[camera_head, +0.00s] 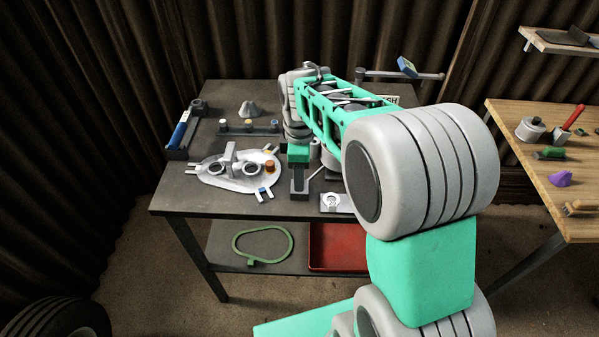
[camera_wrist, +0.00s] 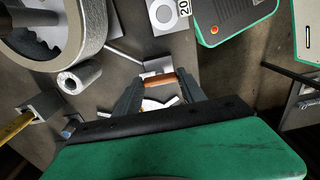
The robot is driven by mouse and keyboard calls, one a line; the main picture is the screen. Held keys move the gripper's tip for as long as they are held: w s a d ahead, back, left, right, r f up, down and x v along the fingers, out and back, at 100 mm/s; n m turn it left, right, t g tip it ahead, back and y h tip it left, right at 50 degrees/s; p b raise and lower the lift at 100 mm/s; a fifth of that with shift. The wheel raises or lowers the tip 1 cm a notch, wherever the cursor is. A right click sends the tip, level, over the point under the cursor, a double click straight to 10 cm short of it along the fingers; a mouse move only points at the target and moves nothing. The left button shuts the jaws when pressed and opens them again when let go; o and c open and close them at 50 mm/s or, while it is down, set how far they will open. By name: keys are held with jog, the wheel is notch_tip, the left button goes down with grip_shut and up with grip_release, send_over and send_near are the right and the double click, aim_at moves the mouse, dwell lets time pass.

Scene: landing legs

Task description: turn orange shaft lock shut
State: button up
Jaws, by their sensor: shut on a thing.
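The orange shaft lock (camera_wrist: 160,79) shows in the wrist view as a short orange-brown bar. It lies crosswise between the two dark fingertips of my gripper (camera_wrist: 161,86), which is shut on it. A pale grey block (camera_wrist: 156,66) is just beyond the bar. A white piece (camera_wrist: 152,104) shows between the fingers, partly hidden by my gripper body. In the head view my gripper (camera_head: 299,168) points down at a grey stand (camera_head: 300,187) near the front of the dark table. There the bar is hidden, and I cannot tell its turn angle.
A plate with a ring (camera_head: 336,202) lies right of the stand. A white plate (camera_head: 225,180) with grey fittings and an orange cylinder (camera_head: 270,166) lies to the left. A red tray (camera_head: 338,248) is on the lower shelf. A wooden bench (camera_head: 540,186) stands at right.

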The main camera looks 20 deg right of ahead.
jog(key=m, duration=0.4)
jog(key=shift+m, duration=0.4)
jog(key=m+p, duration=0.1)
jog(key=m, duration=0.3)
jog(key=shift+m, duration=0.3)
jog(key=m, duration=0.4)
jog(key=shift+m, duration=2.1)
jog(key=o, duration=1.4)
jog(key=shift+c, duration=0.2)
jog(key=shift+r, duration=0.1)
